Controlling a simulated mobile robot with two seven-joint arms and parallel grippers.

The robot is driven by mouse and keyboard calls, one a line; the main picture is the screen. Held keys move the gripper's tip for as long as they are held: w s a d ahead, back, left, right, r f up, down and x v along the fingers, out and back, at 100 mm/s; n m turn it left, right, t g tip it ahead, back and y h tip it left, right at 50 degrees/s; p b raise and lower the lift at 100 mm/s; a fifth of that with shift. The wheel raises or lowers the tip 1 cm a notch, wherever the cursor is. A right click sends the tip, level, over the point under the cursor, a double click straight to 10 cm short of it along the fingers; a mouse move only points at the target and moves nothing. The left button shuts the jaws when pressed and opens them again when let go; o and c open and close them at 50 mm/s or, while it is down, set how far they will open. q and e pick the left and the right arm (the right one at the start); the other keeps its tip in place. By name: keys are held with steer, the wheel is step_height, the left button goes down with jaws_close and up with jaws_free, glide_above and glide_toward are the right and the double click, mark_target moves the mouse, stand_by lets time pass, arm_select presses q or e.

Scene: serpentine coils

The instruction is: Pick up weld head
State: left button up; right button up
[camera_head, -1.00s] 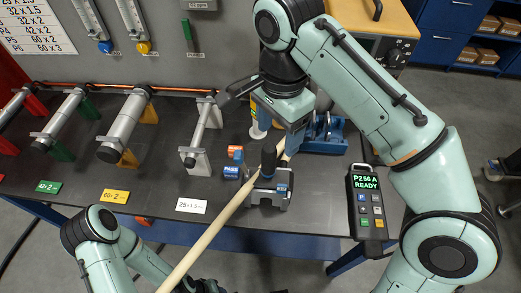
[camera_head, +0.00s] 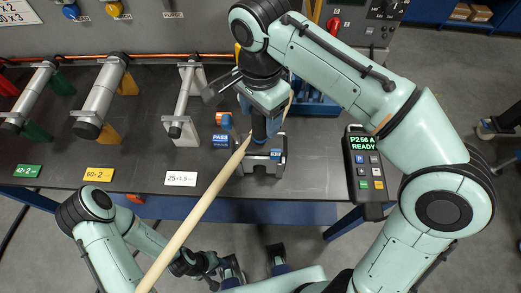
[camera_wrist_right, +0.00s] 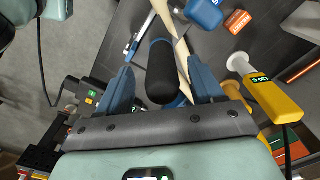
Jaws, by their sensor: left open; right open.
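The weld head is a black, upright cylinder with a blue collar (camera_head: 259,128), standing in a grey and black holder (camera_head: 262,160) near the table's front edge. In the right wrist view its black rounded top (camera_wrist_right: 162,72) lies between the two blue fingers. My right gripper (camera_head: 265,108) is open above and around it, with gaps visible beside the cylinder; I cannot see contact. The right gripper's jaws also show in its wrist view (camera_wrist_right: 163,85). My left gripper (camera_head: 208,263) is low, in front of the table, partly hidden and empty as far as I see.
A long pale rod (camera_head: 200,210) runs diagonally past the weld head. A handheld display unit (camera_head: 364,165) stands to the right. Blue PASS block (camera_head: 221,140), tubes on stands (camera_head: 103,100) and a yellow-handled tool (camera_wrist_right: 270,98) are nearby. Dark tabletop (camera_head: 320,165) is clear right of the holder.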

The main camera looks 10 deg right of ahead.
mark_target(260, 137)
steer(key=shift+a+f+b, duration=0.1)
steer(key=shift+f+b, duration=0.2)
steer(key=shift+f, duration=1.2)
steer(key=shift+w, duration=0.1)
jaws_close()
steer(key=shift+r, duration=0.15)
